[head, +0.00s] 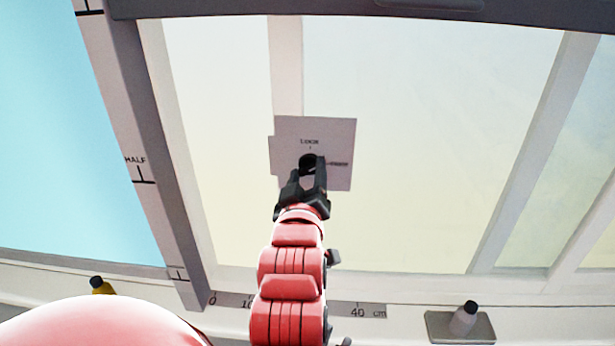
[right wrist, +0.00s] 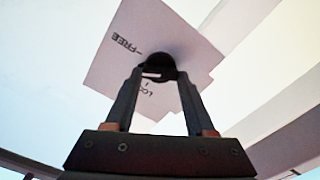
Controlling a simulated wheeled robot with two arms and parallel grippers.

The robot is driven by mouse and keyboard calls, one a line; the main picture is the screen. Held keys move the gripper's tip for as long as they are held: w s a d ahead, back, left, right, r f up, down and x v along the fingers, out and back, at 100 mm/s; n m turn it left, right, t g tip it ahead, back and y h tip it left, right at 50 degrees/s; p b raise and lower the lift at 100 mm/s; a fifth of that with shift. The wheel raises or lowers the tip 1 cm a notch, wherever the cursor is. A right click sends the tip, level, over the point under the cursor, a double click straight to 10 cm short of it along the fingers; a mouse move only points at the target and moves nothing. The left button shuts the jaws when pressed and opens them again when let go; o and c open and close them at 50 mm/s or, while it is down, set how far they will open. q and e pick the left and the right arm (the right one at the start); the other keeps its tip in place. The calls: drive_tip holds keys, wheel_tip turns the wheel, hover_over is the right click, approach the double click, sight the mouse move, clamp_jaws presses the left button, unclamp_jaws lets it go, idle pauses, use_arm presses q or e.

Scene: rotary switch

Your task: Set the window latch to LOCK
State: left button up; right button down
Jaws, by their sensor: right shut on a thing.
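The window latch is a round black knob (head: 308,159) on a grey square plate (head: 290,130) fixed to the window's upright bar. The plate reads LOCK above the knob and has another label with a line to the right, which reads FREE in the right wrist view. My right gripper (head: 308,166) has its fingers on either side of the knob and is shut on it. The right wrist view shows the knob (right wrist: 161,66) between the fingertips. The fingers partly hide it, so I cannot tell where it points. My left gripper does not show.
A grey frame post (head: 150,145) with a HALF mark stands left of the pane. A sill ruler (head: 360,310) runs below. A yellow, black-capped bottle (head: 101,286) is at the lower left.

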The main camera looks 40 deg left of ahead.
drive_tip(key=n, duration=0.2)
drive_tip(key=shift+a+n, duration=0.1)
drive_tip(key=shift+n, duration=0.3)
drive_tip(key=n+p, duration=0.1)
drive_tip(key=n, duration=0.1)
drive_tip(key=shift+n, duration=0.4)
drive_tip(key=n+p, duration=0.3)
drive_tip(key=n, duration=0.1)
drive_tip(key=shift+n, duration=0.3)
drive_tip(key=shift+f+n+p, duration=0.2)
drive_tip(key=shift+n+p, duration=0.35)
drive_tip(key=shift+n, duration=0.15)
drive_tip(key=shift+c, duration=1.2)
unclamp_jaws()
